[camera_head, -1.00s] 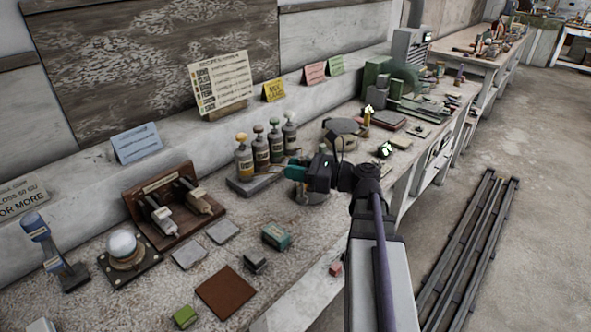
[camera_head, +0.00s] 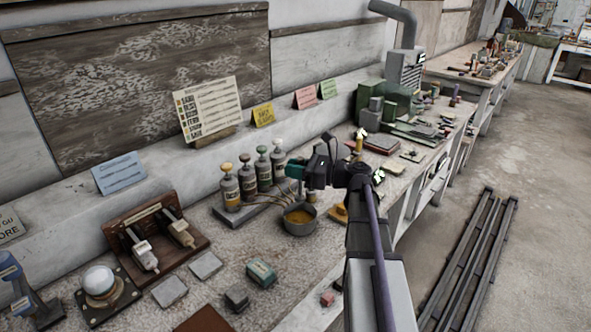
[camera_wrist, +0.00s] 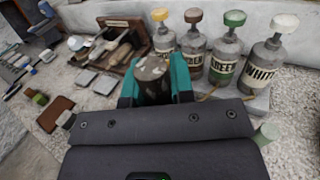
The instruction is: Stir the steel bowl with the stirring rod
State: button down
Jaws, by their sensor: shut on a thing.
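The steel bowl (camera_head: 300,228) stands on the bench in the head view, with orange-brown contents inside. My gripper (camera_head: 293,171) is above and slightly behind it in the picture, apart from its rim. In the wrist view my gripper (camera_wrist: 154,88) has teal fingers shut on a dark, thick piece with a speckled grey-brown round top. I take this piece to be the stirring rod (camera_wrist: 152,67). Its lower part is hidden, and in the head view I cannot make it out clearly. The bowl cannot be made out in the wrist view.
Several labelled bottles (camera_head: 248,182) stand on a rack just left of my gripper. Metal rails (camera_head: 468,260) lie on the floor.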

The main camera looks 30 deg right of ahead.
notch_tip(320, 180, down, 9)
jog(key=b, duration=0.9)
jog(key=shift+f, duration=0.2)
jog(key=shift+s, duration=0.1)
